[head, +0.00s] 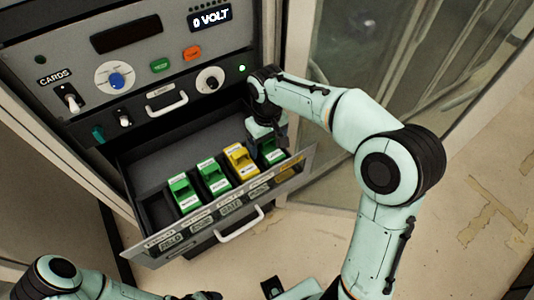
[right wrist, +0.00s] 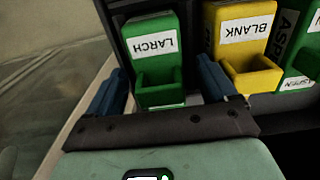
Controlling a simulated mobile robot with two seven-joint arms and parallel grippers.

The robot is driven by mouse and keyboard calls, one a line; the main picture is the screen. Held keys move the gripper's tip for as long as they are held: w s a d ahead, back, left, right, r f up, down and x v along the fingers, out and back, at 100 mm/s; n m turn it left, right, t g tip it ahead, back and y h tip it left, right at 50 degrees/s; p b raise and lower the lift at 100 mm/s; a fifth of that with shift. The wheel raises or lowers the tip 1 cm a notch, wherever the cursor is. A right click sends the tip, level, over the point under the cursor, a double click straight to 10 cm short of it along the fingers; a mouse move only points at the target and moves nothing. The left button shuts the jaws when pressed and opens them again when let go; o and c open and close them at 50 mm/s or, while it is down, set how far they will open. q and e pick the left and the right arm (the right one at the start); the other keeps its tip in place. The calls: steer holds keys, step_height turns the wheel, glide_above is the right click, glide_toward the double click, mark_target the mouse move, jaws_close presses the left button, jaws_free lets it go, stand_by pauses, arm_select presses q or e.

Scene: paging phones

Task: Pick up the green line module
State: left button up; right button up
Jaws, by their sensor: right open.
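Several line modules stand in a row in the open drawer (head: 155,172). The green module at the right end (head: 277,156) is partly hidden by my right gripper (head: 268,136). In the right wrist view this green module (right wrist: 155,68) is labelled LARCH. My right gripper (right wrist: 165,92) is open, with one blue finger on each side of the LARCH module's near end; I cannot tell whether they touch it. Two more green modules (head: 183,193) (head: 214,178) stand further left. My left arm shows at the bottom left, but its gripper is not clearly visible.
A yellow module labelled BLANK (right wrist: 245,50) stands close beside the right finger, with a green ASPEN module (right wrist: 299,55) beyond it. The drawer's front panel (head: 180,237) has a handle. The control panel (head: 130,75) rises behind; open floor (head: 480,150) lies at right.

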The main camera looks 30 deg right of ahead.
steer(key=shift+f, duration=0.55)
arm_select(q)
steer(key=shift+f, duration=0.1)
arm_select(e)
steer(key=c, duration=1.3)
steer(key=shift+w+r, duration=0.1)
arm_select(q)
steer(key=w+r+p, duration=0.4)
steer(key=w+r, duration=0.1)
steer(key=shift+r+t, duration=0.15)
steer(key=shift+t, duration=0.15)
arm_select(e)
steer(key=shift+r, duration=10)
